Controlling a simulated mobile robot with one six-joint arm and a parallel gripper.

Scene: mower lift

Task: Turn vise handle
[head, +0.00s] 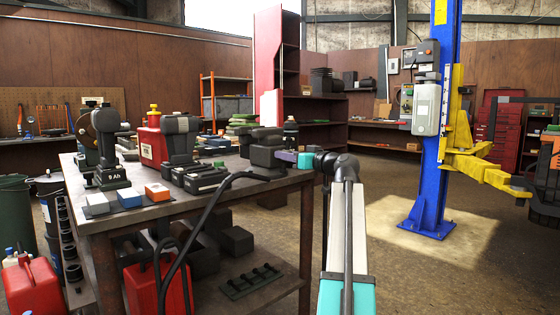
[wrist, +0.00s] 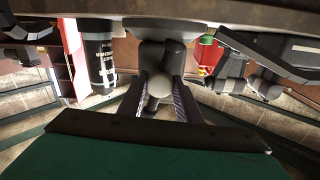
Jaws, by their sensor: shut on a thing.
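The dark vise (head: 266,150) sits at the right end of the workbench in the head view, partly covered by my gripper. My gripper (head: 290,156) is beside the vise's right side, at the end of my arm. In the wrist view my gripper's two ridged fingers (wrist: 160,98) are shut on the vise handle (wrist: 158,85), with its pale rounded end between them. The dark vise body (wrist: 160,55) shows behind it. The handle is too small to make out in the head view, so its angle cannot be told there.
The workbench (head: 230,192) holds power tools, a battery charger (head: 200,178) and small blocks (head: 158,192). A black bottle (wrist: 100,60) stands near the vise. A blue lift post (head: 435,150) rises at right. Open floor (head: 385,230) lies between bench and post.

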